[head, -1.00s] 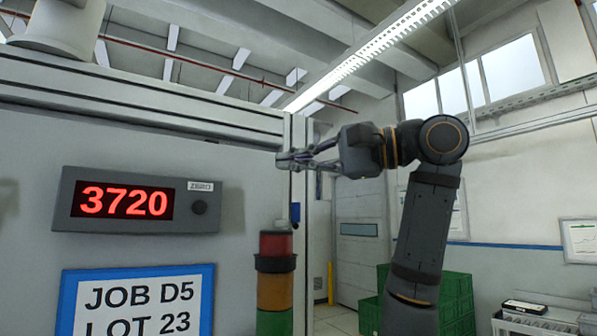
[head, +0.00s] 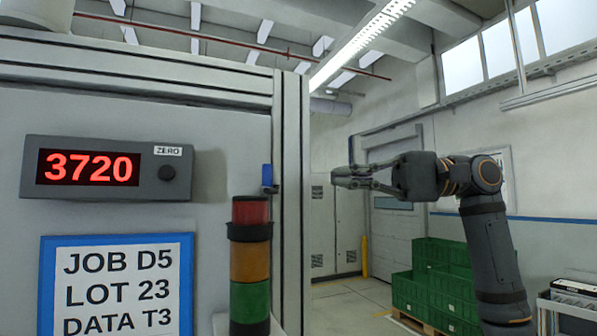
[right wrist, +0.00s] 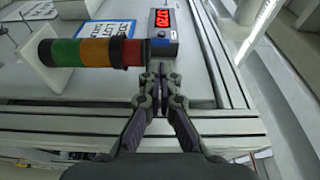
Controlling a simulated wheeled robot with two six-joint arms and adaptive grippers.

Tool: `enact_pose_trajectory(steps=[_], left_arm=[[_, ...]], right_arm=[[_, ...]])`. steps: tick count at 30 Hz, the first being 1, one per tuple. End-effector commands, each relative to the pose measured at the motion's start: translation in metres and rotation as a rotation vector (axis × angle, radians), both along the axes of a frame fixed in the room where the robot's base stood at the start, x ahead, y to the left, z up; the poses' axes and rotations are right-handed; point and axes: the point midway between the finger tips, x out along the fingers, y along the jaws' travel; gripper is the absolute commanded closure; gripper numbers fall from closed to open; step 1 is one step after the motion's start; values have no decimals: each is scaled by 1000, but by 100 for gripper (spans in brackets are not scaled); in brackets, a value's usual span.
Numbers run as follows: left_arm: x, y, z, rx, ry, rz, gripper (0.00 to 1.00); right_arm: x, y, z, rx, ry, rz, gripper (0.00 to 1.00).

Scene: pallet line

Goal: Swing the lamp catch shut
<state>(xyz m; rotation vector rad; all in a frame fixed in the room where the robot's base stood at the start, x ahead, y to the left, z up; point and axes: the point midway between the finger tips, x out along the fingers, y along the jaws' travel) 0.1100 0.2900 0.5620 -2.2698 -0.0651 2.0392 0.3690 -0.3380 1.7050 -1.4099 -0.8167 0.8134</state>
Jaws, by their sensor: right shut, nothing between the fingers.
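The lamp is a stacked tower of red, amber and green (head: 250,265) in front of the grey panel; it lies sideways in the right wrist view (right wrist: 95,52). A small blue piece (head: 267,176), which looks like the catch, sits on the panel just above the red section, near the corner post. I cannot tell how far it is swung. My right gripper (head: 338,177) is shut and empty, pointing left, to the right of the post and at about the blue piece's height in the picture. My left gripper is out of view.
A red-digit display (head: 105,168) reading 3720 and a blue-framed job sign (head: 50,290) are on the panel. The panel's corner post (head: 292,210) stands right of the lamp. Green crates (head: 430,280) are stacked at the back right. Open floor lies between.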

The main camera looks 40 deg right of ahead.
Motion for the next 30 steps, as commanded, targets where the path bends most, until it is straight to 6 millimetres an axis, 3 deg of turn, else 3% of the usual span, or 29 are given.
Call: enact_pose_trajectory(steps=[6, 12, 17, 30], left_arm=[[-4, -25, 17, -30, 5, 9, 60], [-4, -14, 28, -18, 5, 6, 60], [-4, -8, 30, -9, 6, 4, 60], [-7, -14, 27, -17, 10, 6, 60]], right_arm=[[23, 41, 4, -2, 1, 3, 100], [36, 63, 3, 0, 1, 2, 100], [40, 69, 1, 0, 0, 0, 100], [37, 71, 0, 0, -2, -7, 100]])
